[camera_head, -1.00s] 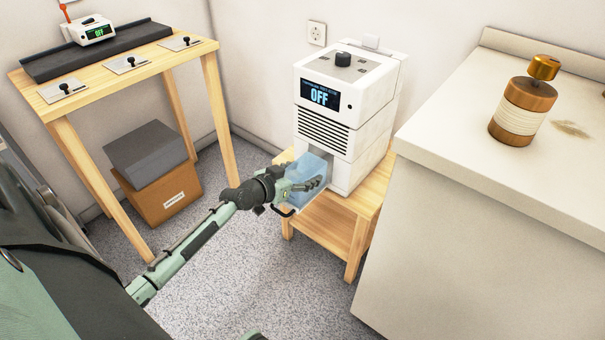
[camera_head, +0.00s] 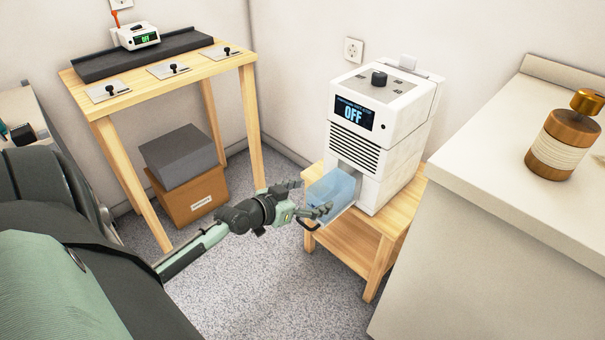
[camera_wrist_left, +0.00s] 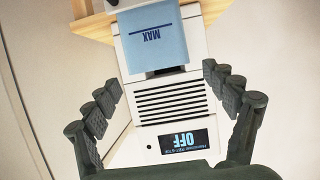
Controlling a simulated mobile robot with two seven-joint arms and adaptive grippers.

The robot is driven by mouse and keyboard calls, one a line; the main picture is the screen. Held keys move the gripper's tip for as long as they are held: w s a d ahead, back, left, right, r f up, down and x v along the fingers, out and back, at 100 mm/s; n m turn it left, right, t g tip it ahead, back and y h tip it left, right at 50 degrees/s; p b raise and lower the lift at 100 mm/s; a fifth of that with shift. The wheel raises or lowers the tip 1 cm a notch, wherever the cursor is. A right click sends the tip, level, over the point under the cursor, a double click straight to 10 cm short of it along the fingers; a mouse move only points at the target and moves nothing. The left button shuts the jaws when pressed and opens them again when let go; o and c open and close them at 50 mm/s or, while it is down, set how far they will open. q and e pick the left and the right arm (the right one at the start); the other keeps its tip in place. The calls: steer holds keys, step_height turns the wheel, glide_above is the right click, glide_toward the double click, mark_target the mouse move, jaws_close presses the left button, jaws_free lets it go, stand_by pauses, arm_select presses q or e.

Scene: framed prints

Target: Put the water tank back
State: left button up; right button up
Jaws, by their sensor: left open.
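The water tank (camera_head: 335,188) is a translucent blue box with a dark handle at its front. It sits partly in the lower opening of the white machine (camera_head: 375,135), with its front sticking out. In the left wrist view the tank (camera_wrist_left: 152,40) shows a "MAX" line, and the machine's screen (camera_wrist_left: 182,141) reads OFF. My left gripper (camera_head: 311,198) is open in front of the tank, close to its handle. Its fingers are spread on both sides in the wrist view, with nothing between the tips. Whether a finger touches the tank is unclear. My right gripper is not in view.
The machine stands on a low wooden stand (camera_head: 345,238). A pale counter (camera_head: 500,215) with a copper canister (camera_head: 563,145) is close on the right. A wooden table (camera_head: 150,85) with a small device (camera_head: 138,36) is at the left, above boxes (camera_head: 190,195). Floor between is clear.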

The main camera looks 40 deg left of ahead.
arm_select(q)
steer(key=s+d+f+g+y, duration=0.1)
steer(key=s+d+f+g, duration=0.4)
steer(key=s+f, duration=0.5)
steer(key=s+d+f+g+y, duration=0.1)
steer(key=s+d+f+g, duration=0.4)
steer(key=s+f, duration=0.5)
steer(key=shift+s+d+m, duration=0.4)
steer(key=shift+s+d, duration=0.05)
steer(key=shift+d, duration=0.2)
steer(key=shift+f, duration=0.1)
